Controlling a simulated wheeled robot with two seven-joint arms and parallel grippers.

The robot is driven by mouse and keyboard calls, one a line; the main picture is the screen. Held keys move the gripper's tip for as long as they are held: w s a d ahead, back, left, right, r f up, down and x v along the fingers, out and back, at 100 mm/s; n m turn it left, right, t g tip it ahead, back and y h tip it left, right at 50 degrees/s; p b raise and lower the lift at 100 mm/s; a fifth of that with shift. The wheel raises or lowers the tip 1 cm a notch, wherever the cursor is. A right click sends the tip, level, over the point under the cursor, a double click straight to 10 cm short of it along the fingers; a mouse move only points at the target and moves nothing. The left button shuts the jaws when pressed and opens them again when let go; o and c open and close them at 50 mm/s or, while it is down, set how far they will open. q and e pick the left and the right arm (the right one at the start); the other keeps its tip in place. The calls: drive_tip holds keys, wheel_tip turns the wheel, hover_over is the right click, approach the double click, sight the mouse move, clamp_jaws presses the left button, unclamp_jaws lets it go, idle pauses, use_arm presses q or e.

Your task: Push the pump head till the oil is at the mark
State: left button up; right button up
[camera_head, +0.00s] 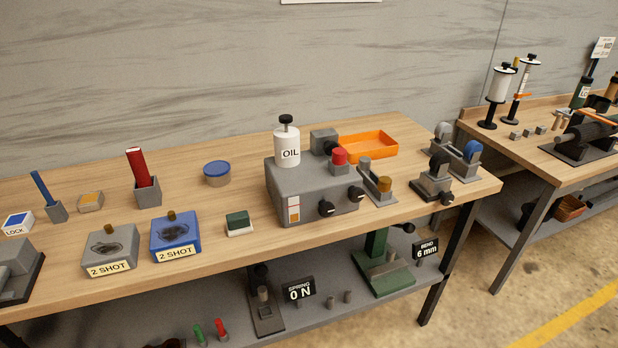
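A white bottle labelled OIL (288,150) stands on top of a grey machine box (310,190) on the wooden bench. Its black pump head (286,120) sits at the top of a short stem and appears raised. A small sight gauge (294,208) with a white and orange face is on the front left of the box. The oil level and the mark are too small to read for certain. Neither of my grippers shows in the head view.
The box carries a red knob (339,157) and black knobs (326,209). An orange tray (368,145) lies behind it to the right. A blue-lidded tin (217,172) and a green block (238,222) stand to its left. The bench (240,255) is bare along its front edge.

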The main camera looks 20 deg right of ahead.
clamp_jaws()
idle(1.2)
